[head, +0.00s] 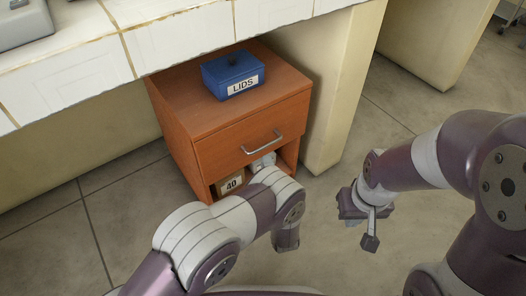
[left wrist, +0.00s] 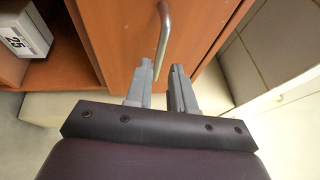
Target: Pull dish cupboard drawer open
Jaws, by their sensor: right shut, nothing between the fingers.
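The orange-brown cupboard (head: 185,125) stands under the bench. Its drawer front (head: 235,138) looks flush with the cupboard, and a grey bar handle (head: 264,143) is on it. In the left wrist view the drawer front (left wrist: 195,35) fills the middle, with the handle (left wrist: 164,35) running upright. My left gripper (left wrist: 162,67) is open, and the handle's near end shows in the gap between its fingers. I cannot tell whether they touch it. In the head view my left arm hides these fingers. My right gripper (head: 371,242) is shut and empty, right of the cupboard.
A blue box labelled LIDS (head: 232,75) sits on the cupboard. A box marked 40 (head: 231,185) stands in the open compartment below the drawer; a box marked 25 (left wrist: 22,38) shows there too. A beige bench support (head: 340,105) is close on the right.

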